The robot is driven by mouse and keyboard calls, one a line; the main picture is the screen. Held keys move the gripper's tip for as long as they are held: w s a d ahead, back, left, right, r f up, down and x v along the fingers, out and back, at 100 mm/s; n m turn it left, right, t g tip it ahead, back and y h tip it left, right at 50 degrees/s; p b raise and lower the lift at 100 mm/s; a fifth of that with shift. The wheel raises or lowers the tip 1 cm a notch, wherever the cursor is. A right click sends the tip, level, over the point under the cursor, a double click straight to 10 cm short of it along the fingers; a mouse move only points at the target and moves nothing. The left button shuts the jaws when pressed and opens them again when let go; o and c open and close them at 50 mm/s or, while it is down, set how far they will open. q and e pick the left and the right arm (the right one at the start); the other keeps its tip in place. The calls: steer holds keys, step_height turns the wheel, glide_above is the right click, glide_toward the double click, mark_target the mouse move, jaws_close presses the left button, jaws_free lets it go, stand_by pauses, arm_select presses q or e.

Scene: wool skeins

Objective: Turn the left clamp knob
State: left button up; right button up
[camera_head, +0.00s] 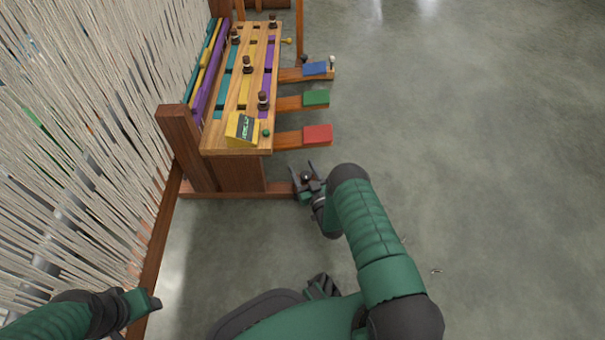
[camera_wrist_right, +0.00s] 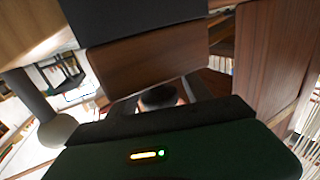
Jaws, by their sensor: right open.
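My right gripper (camera_head: 305,172) is open beside the front foot of a wooden loom-like bench (camera_head: 237,172), low near the floor. A small dark round thing (camera_head: 306,178) shows between its fingers; I cannot tell if it is a clamp knob. I cannot tell which is the left clamp knob. My left gripper (camera_head: 148,302) is at the lower left, its jaws unclear.
Red (camera_head: 318,134), green (camera_head: 316,98) and blue (camera_head: 315,68) pedals on wooden arms stick out right of the bench. A yellow box with a dark display (camera_head: 241,128) sits on the bench top. Hanging cream strands (camera_head: 75,150) fill the left.

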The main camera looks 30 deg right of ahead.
steer(key=shift+w, duration=0.15)
jaws_close()
stand_by(0.4)
